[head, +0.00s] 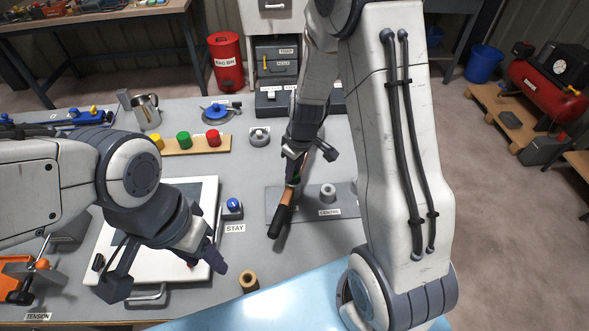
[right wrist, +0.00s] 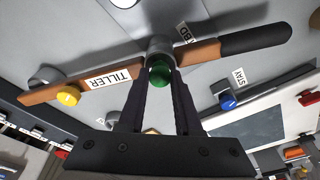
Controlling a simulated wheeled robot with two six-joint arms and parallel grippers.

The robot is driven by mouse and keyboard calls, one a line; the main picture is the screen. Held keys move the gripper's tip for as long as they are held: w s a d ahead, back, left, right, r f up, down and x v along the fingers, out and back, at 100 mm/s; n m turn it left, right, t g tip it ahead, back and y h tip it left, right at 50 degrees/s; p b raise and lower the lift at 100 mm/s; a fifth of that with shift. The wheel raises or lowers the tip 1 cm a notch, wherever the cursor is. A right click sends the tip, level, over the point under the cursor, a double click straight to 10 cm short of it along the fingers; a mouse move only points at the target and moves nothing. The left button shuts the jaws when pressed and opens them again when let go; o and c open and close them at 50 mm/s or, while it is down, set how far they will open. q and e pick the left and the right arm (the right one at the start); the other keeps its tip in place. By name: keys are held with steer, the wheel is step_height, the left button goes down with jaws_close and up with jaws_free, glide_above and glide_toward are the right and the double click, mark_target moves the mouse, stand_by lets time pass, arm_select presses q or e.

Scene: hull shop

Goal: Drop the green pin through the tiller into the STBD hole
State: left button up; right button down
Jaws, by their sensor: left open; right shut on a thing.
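The wooden tiller (head: 284,200) with its black grip lies over the grey plate (head: 345,190). In the right wrist view the tiller (right wrist: 205,52) crosses the picture, with a TILLER label and a grey collar (right wrist: 160,46). My right gripper (head: 292,180) is shut on the green pin (right wrist: 160,74), whose round head is between the fingertips right at the collar. The pin's shank is hidden, so how deep it sits cannot be told. The STBD label (right wrist: 186,33) is partly covered by the tiller. My left gripper (head: 168,272) is open and empty above a white framed panel.
A yellow knob (right wrist: 68,97) is near the tiller's other end. A grey boss (head: 328,193) stands beside the CENTRE label. A blue STAY knob (head: 233,205) is left of the plate. Yellow, green and red knobs stand on a wooden strip (head: 195,145) behind. A brass ring (head: 249,281) lies near the front.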

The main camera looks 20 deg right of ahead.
steer(key=shift+c, duration=0.6)
jaws_free()
steer(key=shift+r, duration=0.15)
steer(key=shift+r+p, duration=3.2)
steer(key=shift+r, duration=0.7)
steer(key=s+a+r+n, duration=0.1)
steer(key=s+a+r, duration=0.95)
steer(key=a, duration=0.25)
steer(key=s+a+r+g, duration=0.1)
steer(key=s+r, duration=0.2)
steer(key=s, duration=1)
steer(key=shift+r+g, duration=0.2)
steer(key=shift+g, duration=0.1)
